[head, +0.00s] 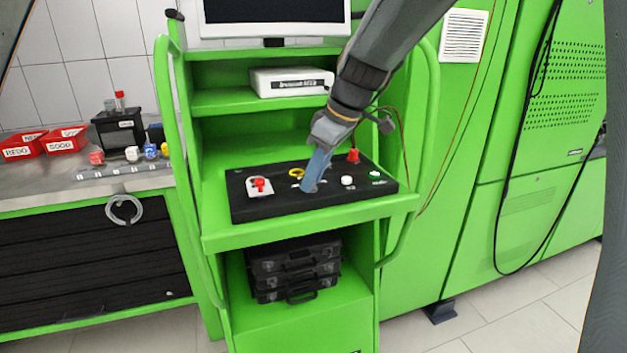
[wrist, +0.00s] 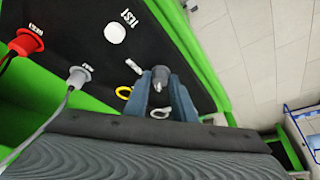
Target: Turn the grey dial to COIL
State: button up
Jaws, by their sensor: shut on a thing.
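The black control panel (head: 240,208) lies on the green console shelf. My gripper (head: 310,186) reaches down to the middle of it with blue-grey fingers. In the wrist view my gripper (wrist: 160,95) is shut on the grey dial (wrist: 160,78), whose dark grey end shows between the fingers. The fingers hide most of the dial, and in the head view I cannot make it out. A small white marking (wrist: 133,67) lies beside the fingers; I cannot read it. I cannot tell which way the dial points or read COIL.
A red switch on a white plate (head: 260,187), a yellow ring (head: 297,173), a white button (head: 347,180), a green button (head: 376,175) and a red plug (head: 353,155) surround my gripper. In the wrist view a grey plug (wrist: 78,76) trails a cable. A monitor (head: 275,12) stands above.

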dwell(0.4)
jog(key=o, duration=1)
jog(key=shift+b+v, duration=0.4)
jog(key=shift+v, duration=3.5)
jog(key=s+d+f+m+h, duration=0.1)
jog(key=s+d+f+m, duration=0.3)
jog(key=s+f, duration=0.3)
jog(key=s+d+f+m+g+h, duration=0.1)
jog(key=s+d+f+m, duration=0.3)
jog(key=s+f, duration=0.3)
jog(key=s+d+f+m+g+h, duration=0.1)
jog(key=s+d+f+m+h, duration=0.1)
jog(key=s+d+f+m, duration=0.2)
jog(key=shift+s+d+f+p, duration=0.15)
jog(key=shift+s+d+f, duration=0.25)
jog(key=shift+s+f, duration=0.4)
jog(key=shift+s+d+f+p, duration=0.15)
jog(key=shift+s+d+f, duration=0.2)
jog(key=shift+s+f, duration=0.45)
